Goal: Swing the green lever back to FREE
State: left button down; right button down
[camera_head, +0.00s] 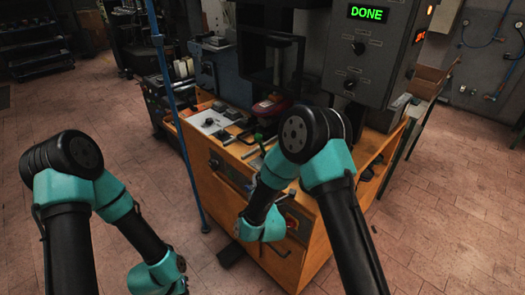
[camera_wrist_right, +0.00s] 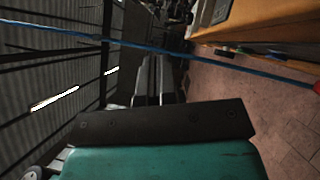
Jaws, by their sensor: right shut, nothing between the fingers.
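A small green piece (camera_head: 258,138) shows on the cabinet top in the head view, just left of my right arm's elbow. It looks like the green lever's grip; my arm hides what lies beside it, and its setting cannot be read. My right gripper (camera_wrist_right: 160,82) is shut and empty in the right wrist view, apart from the lever. In the head view my right wrist hangs low before the cabinet front. My left arm is at the lower left of the head view, and its gripper is out of frame.
The orange cabinet (camera_head: 211,165) carries the press. A control box (camera_head: 372,60) has a display (camera_head: 365,13) reading DONE in green. A thin blue pole (camera_head: 176,120) stands left of the cabinet; it also crosses the right wrist view (camera_wrist_right: 110,39). The tiled floor at left is clear.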

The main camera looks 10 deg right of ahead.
jog(key=shift+w, duration=0.15)
send_near(262, 146)
jog(key=w+a, duration=0.4)
jog(key=a, duration=0.1)
jog(key=shift+w+d+r, duration=0.4)
jog(key=shift+w+r, duration=0.05)
jog(key=shift+w, duration=0.1)
jog(key=shift+w+d+r, duration=0.35)
jog(key=shift+w+r, duration=0.15)
jog(key=shift+w, duration=0.1)
jog(key=shift+w+d+r, duration=0.15)
jog(key=shift+w+d, duration=0.15)
jog(key=shift+w, duration=0.1)
